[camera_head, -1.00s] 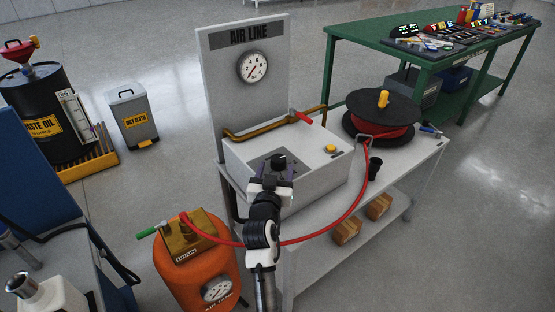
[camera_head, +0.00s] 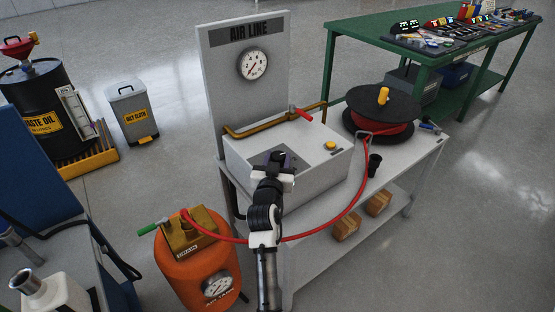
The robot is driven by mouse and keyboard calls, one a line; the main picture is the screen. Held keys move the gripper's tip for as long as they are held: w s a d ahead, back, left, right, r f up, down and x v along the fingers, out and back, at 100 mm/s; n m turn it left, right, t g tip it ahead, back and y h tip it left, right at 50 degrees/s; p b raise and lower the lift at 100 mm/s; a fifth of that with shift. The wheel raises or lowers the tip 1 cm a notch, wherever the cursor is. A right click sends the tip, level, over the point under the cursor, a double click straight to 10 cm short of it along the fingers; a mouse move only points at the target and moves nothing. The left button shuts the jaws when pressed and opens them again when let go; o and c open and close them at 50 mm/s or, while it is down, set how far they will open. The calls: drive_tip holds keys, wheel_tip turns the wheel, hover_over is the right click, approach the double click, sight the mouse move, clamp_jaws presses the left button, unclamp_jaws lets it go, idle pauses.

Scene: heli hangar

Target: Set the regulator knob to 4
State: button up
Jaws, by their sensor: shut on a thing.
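The regulator knob (camera_head: 278,157) is a small black knob on the dark plate on top of the white box (camera_head: 315,155). My gripper (camera_head: 277,162) reaches over the front of the box and is shut on the knob. The gripper and wrist cover much of the knob and its plate, so the scale marks and the knob's setting cannot be read. The round white gauge (camera_head: 253,66) on the AIR LINE panel (camera_head: 219,90) has a red needle pointing to the lower left; its numbers are too small to read.
A red-handled valve (camera_head: 301,114) on a brass pipe and a yellow button (camera_head: 330,145) are near the gripper. A red hose (camera_head: 345,209) runs from the orange tank (camera_head: 197,260) past my arm to the black reel (camera_head: 383,112). A black cup (camera_head: 375,165) stands right of the box.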

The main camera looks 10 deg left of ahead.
drive_tip(key=shift+f+b, duration=0.15)
drive_tip(key=shift+b, duration=0.55)
